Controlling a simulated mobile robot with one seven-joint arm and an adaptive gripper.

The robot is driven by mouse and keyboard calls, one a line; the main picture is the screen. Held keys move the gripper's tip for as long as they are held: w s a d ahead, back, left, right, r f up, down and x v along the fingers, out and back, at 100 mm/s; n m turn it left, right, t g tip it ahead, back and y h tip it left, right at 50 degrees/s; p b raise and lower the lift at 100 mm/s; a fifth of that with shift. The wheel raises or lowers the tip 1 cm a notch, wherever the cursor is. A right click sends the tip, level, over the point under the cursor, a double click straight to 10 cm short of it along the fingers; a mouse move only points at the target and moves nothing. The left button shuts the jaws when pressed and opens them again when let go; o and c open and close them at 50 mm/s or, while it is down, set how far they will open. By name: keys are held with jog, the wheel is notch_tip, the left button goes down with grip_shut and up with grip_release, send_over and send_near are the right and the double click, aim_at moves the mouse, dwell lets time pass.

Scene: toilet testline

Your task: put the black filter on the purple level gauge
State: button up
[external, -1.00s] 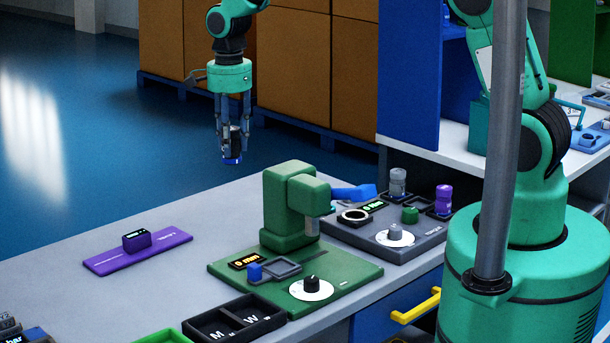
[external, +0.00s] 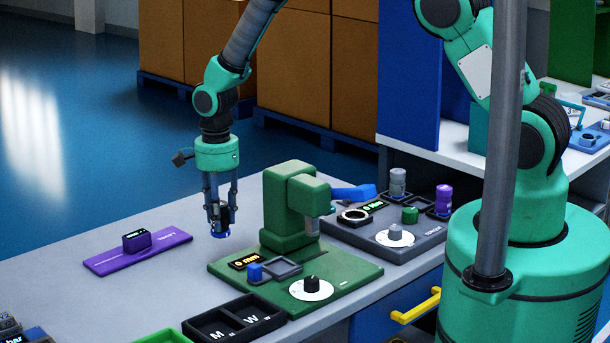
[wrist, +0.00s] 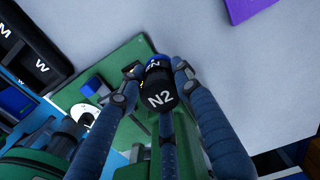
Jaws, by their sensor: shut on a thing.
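My gripper (external: 219,226) is shut on the black filter (external: 221,215), a dark cylinder with a blue end. A corner of the gauge (wrist: 243,8) shows at the top right of the wrist view. My gripper and the filter are apart from the gauge.
A green press-like station (external: 355,277) stands to the right of my gripper, close by. A grey station (external: 430,238) with knobs is behind it. A black tray (external: 205,331) marked M and W lies in front. The table between filter and gauge is clear.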

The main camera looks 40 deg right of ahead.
jog(key=shift+f, duration=0.65)
jog(key=shift+w, duration=0.1)
send_over(173, 242)
jog(key=shift+w+f, duration=0.1)
jog(key=shift+f, duration=0.6)
jog(key=shift+f+p, duration=0.35)
jog(key=shift+f, duration=1.45)
jog(key=shift+f, duration=0.15)
jog(key=o, duration=1.2)
